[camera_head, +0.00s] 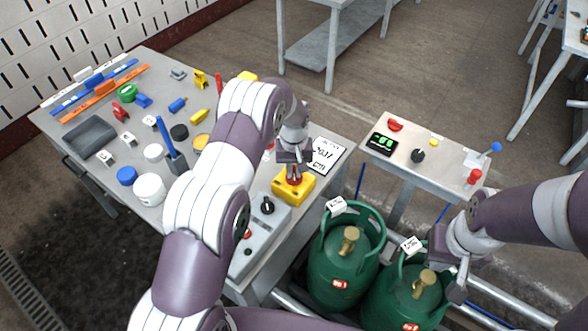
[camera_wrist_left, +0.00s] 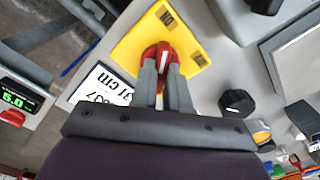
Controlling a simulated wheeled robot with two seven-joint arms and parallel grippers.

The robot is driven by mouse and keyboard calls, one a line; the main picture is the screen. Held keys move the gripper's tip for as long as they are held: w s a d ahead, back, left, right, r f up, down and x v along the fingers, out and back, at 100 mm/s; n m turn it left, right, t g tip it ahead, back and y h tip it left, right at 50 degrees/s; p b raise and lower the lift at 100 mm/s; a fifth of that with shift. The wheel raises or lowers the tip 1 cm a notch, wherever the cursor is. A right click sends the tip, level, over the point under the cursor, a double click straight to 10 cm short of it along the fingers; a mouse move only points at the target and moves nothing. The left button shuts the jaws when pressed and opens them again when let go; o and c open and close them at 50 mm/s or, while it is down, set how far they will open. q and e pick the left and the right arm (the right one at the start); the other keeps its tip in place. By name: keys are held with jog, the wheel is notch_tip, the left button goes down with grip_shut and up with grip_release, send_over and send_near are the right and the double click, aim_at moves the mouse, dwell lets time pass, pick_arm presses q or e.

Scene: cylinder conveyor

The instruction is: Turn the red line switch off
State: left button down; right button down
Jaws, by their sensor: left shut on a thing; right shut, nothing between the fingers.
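The red line switch (camera_head: 294,181) is a red knob on a yellow box (camera_head: 300,194) on the left table. In the left wrist view the red switch (camera_wrist_left: 161,50) sits on the yellow box (camera_wrist_left: 130,47), which carries dark labels whose text I cannot fully read. My left gripper (camera_head: 294,167) comes down from above, its fingers shut on the red switch. The gripper hides part of the knob. My right gripper (camera_head: 460,284) is shut and empty beside the right gas cylinder, far from the switch.
A grey panel with a black knob (camera_head: 267,205) stands next to the yellow box. A white sign (camera_head: 326,156) lies behind it. Green gas cylinders (camera_head: 345,278) stand below. A right-hand table (camera_head: 400,169) has a green display (camera_head: 382,145). Many small items fill the left table.

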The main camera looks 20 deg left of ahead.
pick_arm(q)
jog(key=m+b, duration=0.1)
jog(key=m, duration=0.2)
jog(key=shift+m, duration=0.3)
jog(key=m, duration=0.4)
jog(key=shift+m+b, duration=0.3)
jog(key=shift+b, duration=0.05)
jog(key=m, duration=0.4)
jog(key=shift+b, duration=0.3)
jog(key=shift+m, duration=2)
jog(key=shift+r, duration=0.1)
jog(key=c, duration=1.1)
grip_release()
